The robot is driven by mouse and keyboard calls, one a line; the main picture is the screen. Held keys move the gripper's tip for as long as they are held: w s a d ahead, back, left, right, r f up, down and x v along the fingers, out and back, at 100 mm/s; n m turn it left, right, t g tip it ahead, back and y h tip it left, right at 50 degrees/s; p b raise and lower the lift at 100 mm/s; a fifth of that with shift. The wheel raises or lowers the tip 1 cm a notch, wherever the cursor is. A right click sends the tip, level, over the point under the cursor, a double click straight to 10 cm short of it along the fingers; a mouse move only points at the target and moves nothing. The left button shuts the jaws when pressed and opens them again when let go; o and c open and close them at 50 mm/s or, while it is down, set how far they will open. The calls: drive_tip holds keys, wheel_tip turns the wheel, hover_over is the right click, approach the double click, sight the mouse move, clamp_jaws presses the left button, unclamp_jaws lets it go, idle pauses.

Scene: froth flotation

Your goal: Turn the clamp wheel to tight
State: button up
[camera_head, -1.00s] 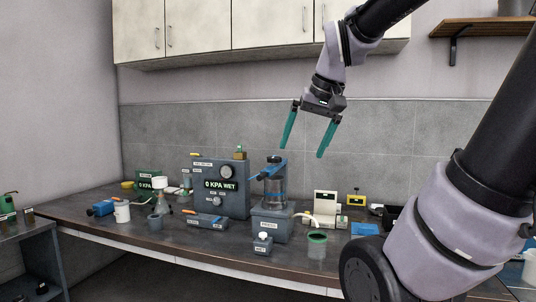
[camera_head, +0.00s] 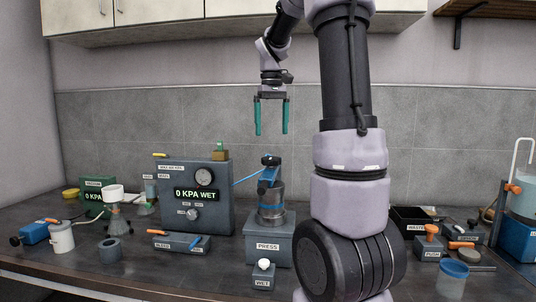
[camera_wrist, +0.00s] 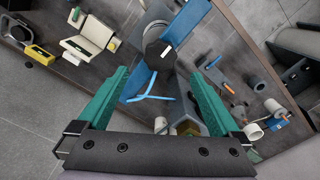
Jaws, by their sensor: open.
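The clamp wheel appears to be the black knob (camera_head: 271,160) on top of the blue clamp (camera_head: 268,178) above the press (camera_head: 269,246). In the wrist view a dark faceted knob (camera_wrist: 160,55) shows between and beyond my fingertips, on a blue bar (camera_wrist: 186,22). My gripper (camera_head: 271,133) has its teal fingers pointing down, apart and empty. It hangs above the knob with a gap and does not touch it. The wheel's tight mark cannot be read.
A grey panel (camera_head: 216,222) reading "0 KPA WET" stands left of the press, with a blue tube between them. A small WET button box (camera_head: 263,281) sits in front. My arm covers the bench to the right of the press.

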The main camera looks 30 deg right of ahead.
sight(272, 158)
wheel_tip(272, 158, down, 9)
idle(0.3)
drive_tip(key=c, duration=1.3)
